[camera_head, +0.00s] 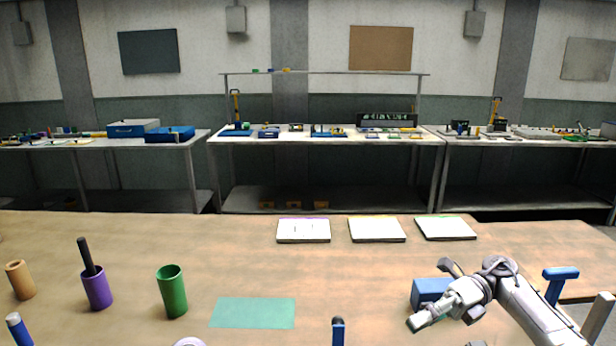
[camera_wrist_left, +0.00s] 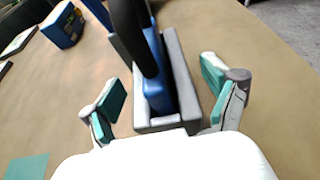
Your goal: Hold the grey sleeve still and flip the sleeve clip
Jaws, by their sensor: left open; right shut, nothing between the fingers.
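In the left wrist view, a grey channel-shaped piece (camera_wrist_left: 178,68), which looks like the sleeve, stands around a blue part (camera_wrist_left: 160,95) with a thick black curved lever (camera_wrist_left: 143,35), perhaps the clip. My left gripper (camera_wrist_left: 164,92) is open, one teal-padded finger on each side of the grey piece, with gaps visible to both. In the head view, only a blue piece with a dark top (camera_head: 338,332) shows at the bottom edge, probably the same assembly. My right gripper (camera_head: 416,322) is shut and empty, to the right of that piece and in front of a blue block.
The blue block (camera_head: 428,291) sits beside my right gripper. A teal mat (camera_head: 252,313), green cup (camera_head: 172,292) and purple cup (camera_head: 97,290) lie to the left. Several white plates (camera_head: 303,231) line the far edge. A blue T-handle (camera_head: 560,274) stands right. The table's middle is clear.

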